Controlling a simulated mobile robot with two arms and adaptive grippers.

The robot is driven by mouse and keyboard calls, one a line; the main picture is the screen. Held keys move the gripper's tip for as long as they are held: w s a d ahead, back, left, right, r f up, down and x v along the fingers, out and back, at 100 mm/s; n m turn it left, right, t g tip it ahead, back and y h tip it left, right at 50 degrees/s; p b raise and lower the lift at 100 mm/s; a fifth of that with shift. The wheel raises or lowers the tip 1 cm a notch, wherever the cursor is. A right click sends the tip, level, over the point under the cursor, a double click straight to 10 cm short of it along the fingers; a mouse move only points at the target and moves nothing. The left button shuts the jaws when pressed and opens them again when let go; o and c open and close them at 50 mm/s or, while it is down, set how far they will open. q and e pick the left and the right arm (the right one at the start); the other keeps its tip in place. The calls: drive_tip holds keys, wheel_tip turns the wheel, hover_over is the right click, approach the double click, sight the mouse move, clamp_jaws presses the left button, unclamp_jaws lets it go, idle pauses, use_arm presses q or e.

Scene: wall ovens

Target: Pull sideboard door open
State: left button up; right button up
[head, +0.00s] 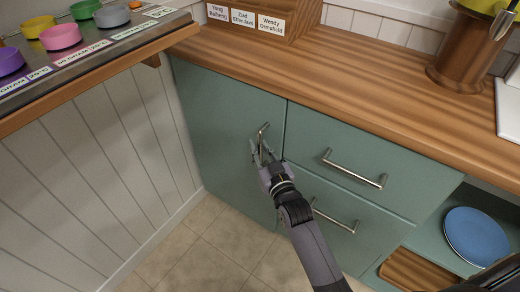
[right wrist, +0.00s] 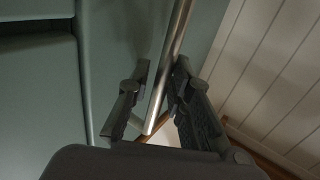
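The sideboard door (head: 215,120) is a teal panel at the left end of the cabinet, and it sits closed, flush with the front. Its upright metal bar handle (head: 262,130) is near the door's right edge. My right gripper (head: 262,153) is at the lower part of this handle. In the right wrist view, the handle (right wrist: 174,45) runs between the two fingers of my right gripper (right wrist: 158,82). The fingers stand apart, one on each side of the bar, the right one closer to it. Whether either finger touches the bar is unclear. My left gripper is not in view.
Two drawers with bar handles (head: 355,170) are right of the door. A blue plate (head: 476,236) is in an open shelf at the right. A wooden counter (head: 340,75) overhangs above. A white panelled wall (head: 95,165) stands close on the left. Tiled floor (head: 215,240) is clear below.

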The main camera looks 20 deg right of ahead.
clamp_jaws()
idle(0.7)
